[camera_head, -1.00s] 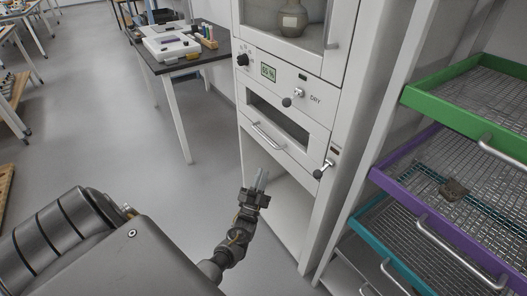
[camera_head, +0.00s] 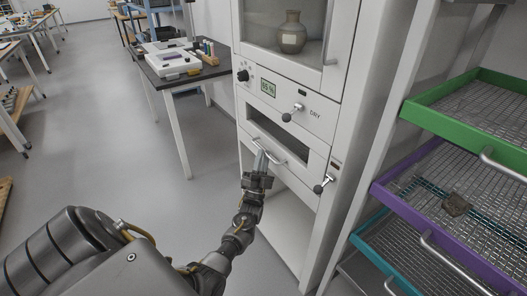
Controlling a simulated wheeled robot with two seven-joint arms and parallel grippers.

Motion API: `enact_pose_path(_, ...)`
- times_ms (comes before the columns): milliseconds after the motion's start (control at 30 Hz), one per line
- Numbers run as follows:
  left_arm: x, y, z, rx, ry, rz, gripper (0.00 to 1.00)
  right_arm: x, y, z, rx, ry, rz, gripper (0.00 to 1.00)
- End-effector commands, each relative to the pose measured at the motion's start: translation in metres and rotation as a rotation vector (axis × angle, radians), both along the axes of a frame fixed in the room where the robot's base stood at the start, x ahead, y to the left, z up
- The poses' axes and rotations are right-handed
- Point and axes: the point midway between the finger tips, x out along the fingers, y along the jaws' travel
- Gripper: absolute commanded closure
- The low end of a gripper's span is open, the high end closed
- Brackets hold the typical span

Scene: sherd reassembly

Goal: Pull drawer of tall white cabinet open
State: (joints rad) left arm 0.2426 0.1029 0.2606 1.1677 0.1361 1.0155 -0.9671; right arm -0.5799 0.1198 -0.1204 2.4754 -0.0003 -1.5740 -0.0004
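The tall white cabinet (camera_head: 328,165) stands at the centre right. The fingers look close together. Whether they touch or close around the bar is too small to tell. My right gripper is not in view.
A dark-topped table (camera_head: 180,77) is behind left.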

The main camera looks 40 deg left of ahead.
Motion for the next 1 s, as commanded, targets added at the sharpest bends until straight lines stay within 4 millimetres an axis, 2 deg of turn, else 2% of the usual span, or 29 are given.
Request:
enact_pose_path(200, 0.0113, 0.0039, 0.0141, 0.0, 0.001, 0.0, 0.82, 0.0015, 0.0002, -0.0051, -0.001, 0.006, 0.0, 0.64)
enact_pose_path(500, 0.0127, 0.0044, 0.0152, -0.001, 0.002, 0.0, 0.82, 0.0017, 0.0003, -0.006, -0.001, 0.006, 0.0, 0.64)
enact_pose_path(667, 0.0126, 0.0044, 0.0152, -0.001, 0.002, 0.0, 1.0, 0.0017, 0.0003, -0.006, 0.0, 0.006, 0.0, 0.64)
enact_pose_path(1000, 0.0121, 0.0053, 0.0151, -0.001, 0.002, -0.001, 1.0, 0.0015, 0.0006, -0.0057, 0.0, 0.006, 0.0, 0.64)
